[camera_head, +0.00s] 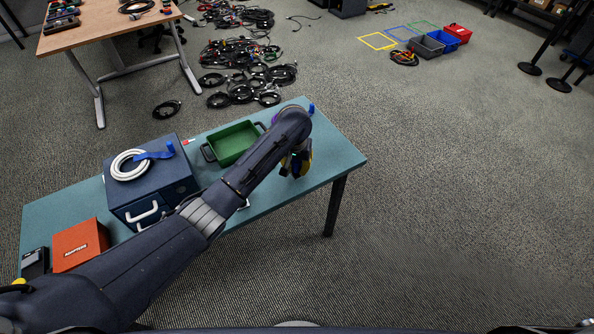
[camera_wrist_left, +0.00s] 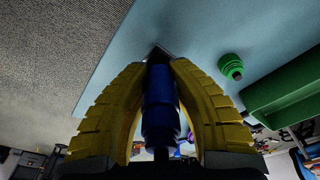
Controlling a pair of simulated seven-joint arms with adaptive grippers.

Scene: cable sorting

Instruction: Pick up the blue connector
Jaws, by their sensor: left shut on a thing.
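The blue connector (camera_wrist_left: 160,108) is between the yellow fingers of my left gripper (camera_wrist_left: 166,62) in the left wrist view. The fingers are shut on it from both sides, and its dark end points toward the teal tabletop. In the head view my left gripper (camera_head: 296,165) is over the right part of the teal table, and my forearm hides most of what it holds. My right gripper is not in view.
The table (camera_head: 343,158) carries a green tray (camera_head: 233,143), a dark blue case (camera_head: 152,188) with a white cable coil (camera_head: 124,165) on top, and an orange box (camera_head: 82,246). A green connector (camera_wrist_left: 230,67) lies near the gripper. A small blue object (camera_head: 311,108) is at the far edge.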

